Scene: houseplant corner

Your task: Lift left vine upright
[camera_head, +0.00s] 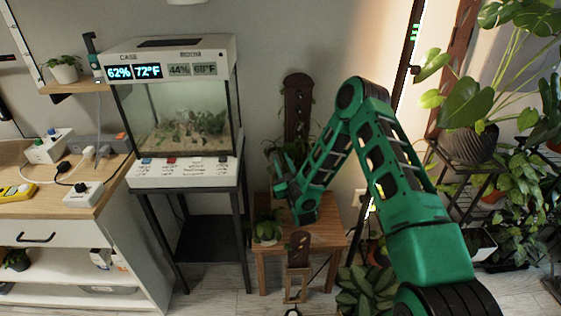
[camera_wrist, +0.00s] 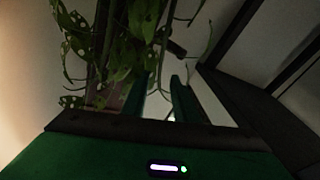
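A vine with holed green leaves (camera_wrist: 120,45) fills the upper left of the wrist view. It hangs in front of a dark upright support, and a thin stem (camera_wrist: 207,48) curves down on the right. In the head view a dark wooden board (camera_head: 297,98) stands upright against the wall behind a small wooden table (camera_head: 327,218), with small leaves near it. My gripper (camera_head: 279,162) is in front of the board's lower left part. In the wrist view my gripper (camera_wrist: 163,88) has its two green fingers apart, with pale wall between them. Where the vine's stem ends is hidden.
A glass terrarium (camera_head: 186,115) on a dark stand is left of the small table. A potted plant (camera_head: 267,227) is on the table's left front. Large leafy plants (camera_head: 470,110) on a rack crowd the right. A white cabinet (camera_head: 75,245) stands at far left.

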